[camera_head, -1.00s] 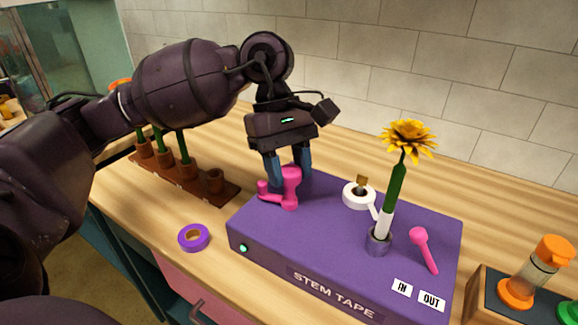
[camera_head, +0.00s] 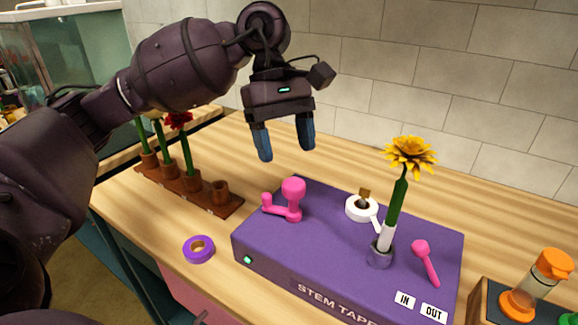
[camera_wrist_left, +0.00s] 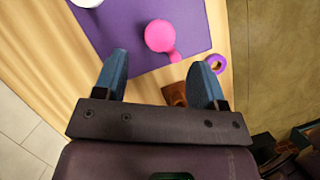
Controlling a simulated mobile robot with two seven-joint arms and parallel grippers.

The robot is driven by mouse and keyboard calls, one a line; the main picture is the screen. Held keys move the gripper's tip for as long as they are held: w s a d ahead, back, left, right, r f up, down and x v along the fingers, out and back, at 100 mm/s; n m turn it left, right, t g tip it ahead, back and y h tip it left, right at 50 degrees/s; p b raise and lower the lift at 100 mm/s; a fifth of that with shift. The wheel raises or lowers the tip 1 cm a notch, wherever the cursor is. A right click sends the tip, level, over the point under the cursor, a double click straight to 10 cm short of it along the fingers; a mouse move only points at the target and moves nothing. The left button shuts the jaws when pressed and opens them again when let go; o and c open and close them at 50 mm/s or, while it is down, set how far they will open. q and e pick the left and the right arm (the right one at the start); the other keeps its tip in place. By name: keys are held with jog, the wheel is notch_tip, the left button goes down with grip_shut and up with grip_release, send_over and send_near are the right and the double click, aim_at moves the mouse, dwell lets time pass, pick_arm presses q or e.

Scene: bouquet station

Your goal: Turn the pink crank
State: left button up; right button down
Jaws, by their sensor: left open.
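The pink crank (camera_head: 290,202) stands on the left part of the purple stem tape box (camera_head: 340,222), with its arm pointing left and its round knob up. It also shows in the left wrist view (camera_wrist_left: 160,36), ahead of the fingers. My left gripper (camera_head: 284,150) is open and empty, above and behind the crank and apart from it. In the left wrist view its two blue fingers (camera_wrist_left: 163,78) are spread wide. My right gripper is not in view.
A yellow flower (camera_head: 409,156) stands upright in a holder on the box, near a white tape roll (camera_head: 354,212) and a pink lever (camera_head: 427,262). A purple tape ring (camera_head: 199,249) lies left of the box. A brown rack (camera_head: 176,186) holds flowers farther left.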

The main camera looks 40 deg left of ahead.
pick_arm(q)
jog(key=shift+v, duration=2.25)
